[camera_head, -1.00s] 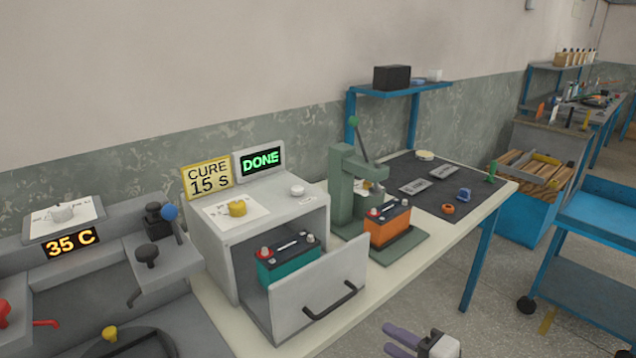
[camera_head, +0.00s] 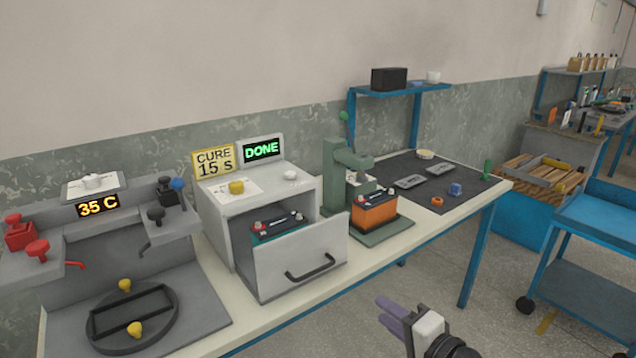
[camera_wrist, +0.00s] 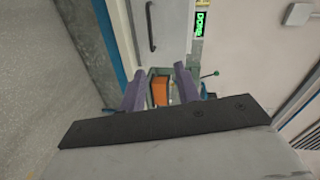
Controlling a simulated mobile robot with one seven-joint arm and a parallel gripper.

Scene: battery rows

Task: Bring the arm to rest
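My gripper (camera_head: 384,311) with purple fingers hangs over the floor in front of the bench, low in the head view. In the wrist view its two fingers (camera_wrist: 158,80) stand apart with nothing held between them. An orange battery (camera_head: 374,213) sits on the green press (camera_head: 340,165); it also shows in the wrist view (camera_wrist: 161,92), beyond the fingers. A teal battery (camera_head: 279,227) sits inside the partly open drawer of the grey curing box (camera_head: 293,272), mostly hidden by the drawer front. My gripper is apart from all of these.
The cure box display (camera_head: 262,151) reads DONE. A grey station with a round fixture (camera_head: 125,318) stands at left. A dark mat (camera_head: 420,194) with small parts lies on the bench at right. A blue cart (camera_head: 596,222) stands further right; open floor lies between.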

